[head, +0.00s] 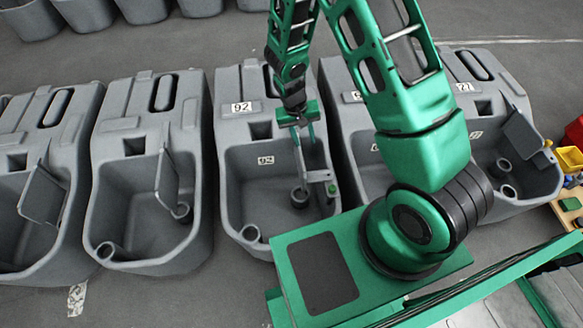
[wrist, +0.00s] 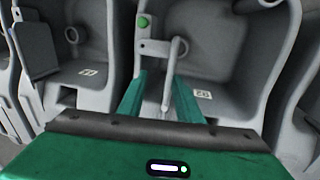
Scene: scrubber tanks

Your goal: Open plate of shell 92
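Shell 92 (head: 235,130) is the grey tank in the middle of the head view, with a "92" label on its top and another inside. In the wrist view its inner label (wrist: 203,93) appears upside down. My gripper (head: 304,130) points down over the shell. Its fingers (wrist: 160,80) are apart, with the lever between them, nearer the right finger.
Similar grey shells stand close on both sides; those at left have upright plates (head: 168,180). Another shell (head: 500,130) is at right, near coloured boxes (head: 570,158). My green arm and base cover part of the right neighbour. Grey floor (head: 170,300) is free at front left.

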